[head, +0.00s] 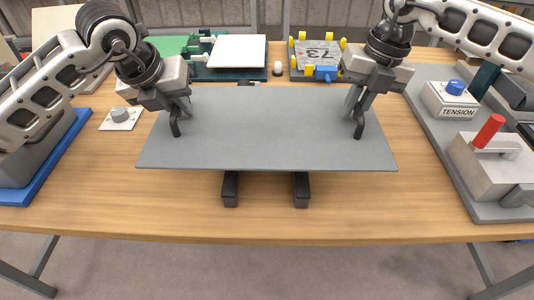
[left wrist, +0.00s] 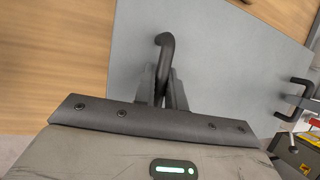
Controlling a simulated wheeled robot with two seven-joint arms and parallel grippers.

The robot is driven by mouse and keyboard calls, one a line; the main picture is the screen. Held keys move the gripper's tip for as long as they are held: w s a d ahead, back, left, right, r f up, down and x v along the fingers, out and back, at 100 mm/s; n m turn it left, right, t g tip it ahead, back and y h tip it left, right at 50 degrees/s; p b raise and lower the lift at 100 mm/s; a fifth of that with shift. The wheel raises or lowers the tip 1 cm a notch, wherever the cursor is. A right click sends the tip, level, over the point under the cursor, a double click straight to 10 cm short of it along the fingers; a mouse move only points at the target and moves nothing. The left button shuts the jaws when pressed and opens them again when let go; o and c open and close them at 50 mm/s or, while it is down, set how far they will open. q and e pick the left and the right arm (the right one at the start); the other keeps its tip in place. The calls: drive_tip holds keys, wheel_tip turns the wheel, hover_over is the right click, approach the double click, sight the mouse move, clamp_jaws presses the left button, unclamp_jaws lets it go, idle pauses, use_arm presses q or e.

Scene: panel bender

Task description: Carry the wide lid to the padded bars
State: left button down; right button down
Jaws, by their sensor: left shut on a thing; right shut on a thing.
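The wide lid (head: 265,135) is a flat grey sheet with a dark handle near each end. It is over two dark padded bars (head: 301,190), whose front ends stick out below its front edge. I cannot tell whether it touches them. My left gripper (head: 175,118) is shut on the left handle, and my right gripper (head: 358,120) is shut on the right handle. In the left wrist view the lid (left wrist: 215,60) spreads beyond the jaws (left wrist: 163,85), with the left handle between them and the far handle (left wrist: 293,98) at the right.
Behind the lid are a white plate (head: 237,50) on a green fixture and a grey plate marked 73 (head: 318,55). A TENSION box (head: 452,100) and a red-handled clamp (head: 490,130) stand at right. A small knob plate (head: 120,118) lies at left. The front table strip is clear.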

sight(181, 122)
drive_tip(key=shift+f, duration=0.1)
idle(0.3)
